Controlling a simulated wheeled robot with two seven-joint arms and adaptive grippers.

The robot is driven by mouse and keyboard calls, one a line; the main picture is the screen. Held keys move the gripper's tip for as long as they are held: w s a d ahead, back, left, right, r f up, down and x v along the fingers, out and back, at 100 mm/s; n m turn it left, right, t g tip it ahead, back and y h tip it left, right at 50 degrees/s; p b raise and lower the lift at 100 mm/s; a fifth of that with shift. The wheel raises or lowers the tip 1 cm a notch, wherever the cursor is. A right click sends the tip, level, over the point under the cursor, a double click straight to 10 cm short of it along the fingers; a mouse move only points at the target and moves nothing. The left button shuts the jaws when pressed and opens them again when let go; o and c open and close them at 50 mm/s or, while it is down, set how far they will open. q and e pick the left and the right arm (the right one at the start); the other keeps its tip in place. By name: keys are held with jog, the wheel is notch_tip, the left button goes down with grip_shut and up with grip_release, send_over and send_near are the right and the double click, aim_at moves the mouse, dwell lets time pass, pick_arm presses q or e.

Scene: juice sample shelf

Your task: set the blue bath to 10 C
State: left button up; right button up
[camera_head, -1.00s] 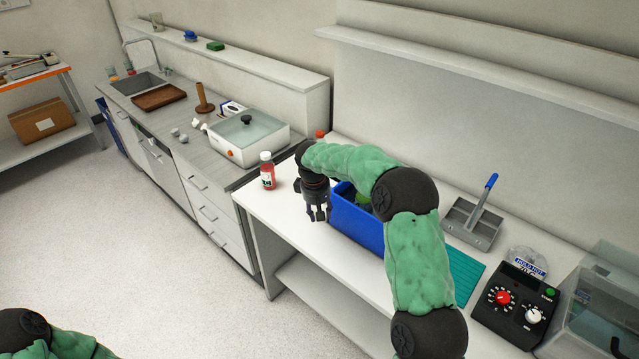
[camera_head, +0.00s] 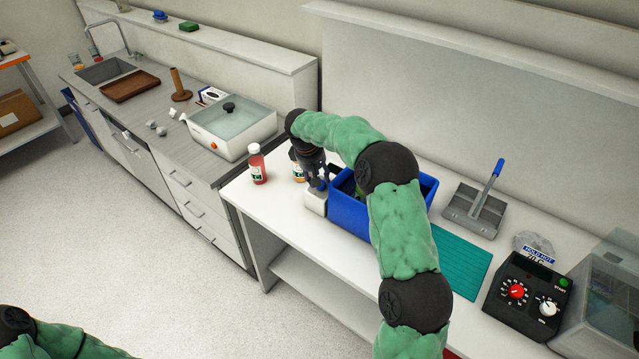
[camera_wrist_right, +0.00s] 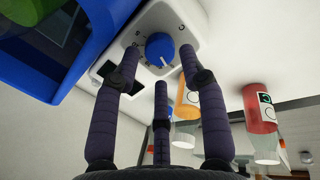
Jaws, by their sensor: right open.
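The blue bath (camera_head: 347,215) is a blue tub on the white bench, partly hidden behind my right arm. At its left end is a small white control box (camera_head: 314,203) with a blue knob (camera_wrist_right: 159,46), clear in the right wrist view, and a dark display (camera_wrist_right: 108,72). The display's reading cannot be made out. My right gripper (camera_head: 318,183) is open and points down over the box. In the right wrist view its fingers (camera_wrist_right: 160,75) are spread around the knob; whether they touch it cannot be told. My left gripper is out of view; only part of that arm shows.
A red bottle (camera_head: 257,164) and an orange-labelled bottle (camera_head: 298,169) stand left of the control box. A teal mat (camera_head: 458,262), a grey tray with a blue handle (camera_head: 474,213) and a black control unit with red and white knobs (camera_head: 524,292) are to the right.

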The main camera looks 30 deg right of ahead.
jog(key=shift+x, duration=1.65)
jog(key=shift+s, duration=0.1)
grip_shut()
